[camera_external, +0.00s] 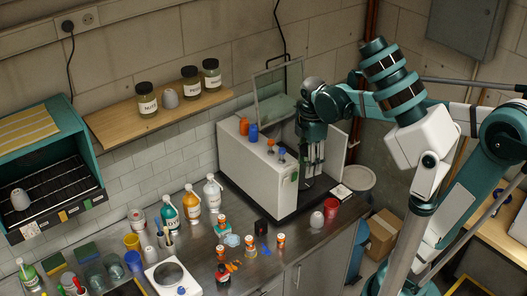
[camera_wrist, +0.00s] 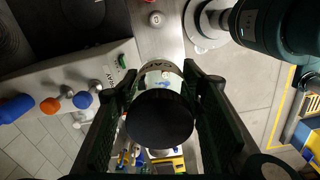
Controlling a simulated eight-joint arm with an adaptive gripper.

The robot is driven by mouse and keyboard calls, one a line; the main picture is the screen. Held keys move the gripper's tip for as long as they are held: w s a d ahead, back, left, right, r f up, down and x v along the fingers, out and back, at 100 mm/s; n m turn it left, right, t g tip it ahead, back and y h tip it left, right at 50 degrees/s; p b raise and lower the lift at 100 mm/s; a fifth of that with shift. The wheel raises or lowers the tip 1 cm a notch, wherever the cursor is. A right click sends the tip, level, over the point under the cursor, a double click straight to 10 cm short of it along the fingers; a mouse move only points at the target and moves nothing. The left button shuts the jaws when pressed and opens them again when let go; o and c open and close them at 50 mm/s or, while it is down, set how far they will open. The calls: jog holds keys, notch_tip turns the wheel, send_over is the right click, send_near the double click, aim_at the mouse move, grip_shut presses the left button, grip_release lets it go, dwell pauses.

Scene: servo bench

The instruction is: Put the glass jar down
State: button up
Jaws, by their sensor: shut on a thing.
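The glass jar shows in the wrist view as a round black lid (camera_wrist: 160,120) with part of a pale lettered label (camera_wrist: 160,68) beyond it. My gripper (camera_wrist: 160,110) has its two dark fingers on either side of the jar and is shut on it. In the external view my gripper (camera_external: 313,165) points down in front of the dark opening of a white machine (camera_external: 248,170). I cannot make out the jar clearly there, nor tell whether its base touches anything.
Three black-lidded jars (camera_external: 147,99) and an upturned pale cup stand on the wooden wall shelf (camera_external: 110,125). The metal counter (camera_external: 290,262) holds bottles, small orange vials and a white scale (camera_external: 171,275). A red cup (camera_external: 331,207) and a pale cup (camera_external: 317,219) stand near its right end.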

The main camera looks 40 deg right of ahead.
jog(key=w+a+r, duration=0.1)
jog(key=w+a, duration=0.5)
jog(key=a, duration=0.3)
jog(key=w+a+r, duration=0.1)
jog(key=w+a, duration=0.6)
jog(key=a, duration=0.2)
jog(key=w+a+f, duration=0.1)
jog(key=w+a, duration=0.2)
jog(key=a, duration=0.8)
jog(key=w+a+f, duration=0.1)
jog(key=w+a, duration=0.1)
jog(key=a, duration=1)
notch_tip(320, 180, down, 23)
jog(key=shift+d, duration=0.1)
jog(key=shift+f, duration=3)
jog(key=shift+f, duration=1.9)
